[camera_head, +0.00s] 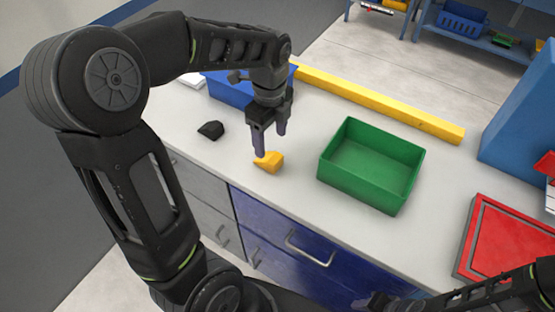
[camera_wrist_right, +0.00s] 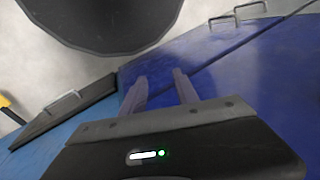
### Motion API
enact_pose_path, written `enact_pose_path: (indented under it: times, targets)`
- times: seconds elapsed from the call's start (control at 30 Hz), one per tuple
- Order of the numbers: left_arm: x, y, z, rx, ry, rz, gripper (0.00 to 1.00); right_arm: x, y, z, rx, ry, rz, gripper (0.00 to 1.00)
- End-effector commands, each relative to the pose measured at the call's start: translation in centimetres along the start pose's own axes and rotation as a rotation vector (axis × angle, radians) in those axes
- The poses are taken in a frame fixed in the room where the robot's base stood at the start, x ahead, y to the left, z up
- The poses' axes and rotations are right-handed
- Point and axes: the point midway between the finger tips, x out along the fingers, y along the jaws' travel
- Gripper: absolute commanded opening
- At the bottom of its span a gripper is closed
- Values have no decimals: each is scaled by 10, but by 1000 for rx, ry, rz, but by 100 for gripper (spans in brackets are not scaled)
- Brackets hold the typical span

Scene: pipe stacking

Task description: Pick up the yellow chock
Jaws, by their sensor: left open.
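The yellow chock (camera_head: 269,162) is a small wedge-shaped block on the pale worktop, left of the green bin. My left gripper (camera_head: 270,145) points down just above the chock with its two fingers apart and nothing between them. One fingertip shows close beside the chock's upper left edge; I cannot tell whether they touch. In the right wrist view my right gripper (camera_wrist_right: 158,77) has its fingers apart and empty, in front of the blue drawer fronts. The chock does not show in that view.
A green bin (camera_head: 349,185) stands right of the chock. A small black block (camera_head: 211,130) lies to the left. A blue bin (camera_head: 228,92) stands behind my left gripper, and a long yellow bar (camera_head: 375,101) lies along the back. A red tray (camera_head: 463,262) is at the right.

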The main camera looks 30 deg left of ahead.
Motion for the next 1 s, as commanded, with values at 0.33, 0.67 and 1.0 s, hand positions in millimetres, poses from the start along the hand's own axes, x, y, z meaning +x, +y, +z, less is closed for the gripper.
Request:
enact_pose_path:
  times: [0.33, 0.67, 1.0]
  targets:
    - [2, 0, 0, 0, 0, 0, 66, 1, 0, 0, -1, 0, -1, 36]
    - [28, 0, 0, 0, 0, 0, 66, 1, 0, 0, -1, 1, 0, 36]
    - [32, 0, 0, 0, 0, 2, 66, 0, 0, 0, 0, 1, 0, 36]
